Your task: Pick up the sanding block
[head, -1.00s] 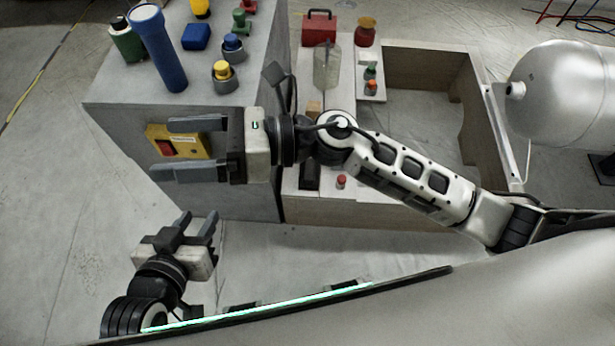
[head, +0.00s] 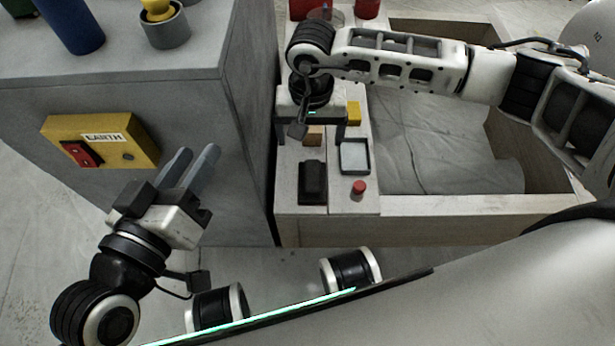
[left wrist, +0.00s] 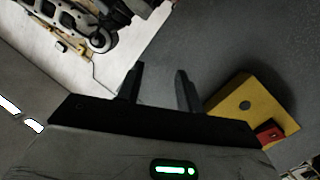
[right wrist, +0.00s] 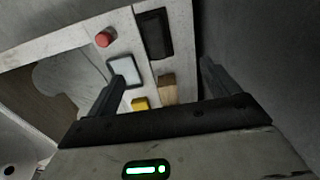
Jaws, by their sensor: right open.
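A small tan block (head: 312,136), which looks like the sanding block, lies on the pale ledge; it also shows in the right wrist view (right wrist: 167,88). A black block (head: 313,181) lies nearer the front and shows in the right wrist view (right wrist: 154,34). My right gripper (head: 311,131) points down above the tan block, with its open fingers on either side in the head view. Contact cannot be told. In the right wrist view the open fingers (right wrist: 162,72) hold nothing. My left gripper (head: 199,154) is open and empty near the grey cabinet.
A yellow block (head: 353,112), a pale square dish (head: 355,157) and a red-capped item (head: 359,188) share the ledge. The grey cabinet (head: 245,110) rises close on the left, with a yellow switch box (head: 135,145). An open wooden-walled bay (head: 440,205) lies to the right.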

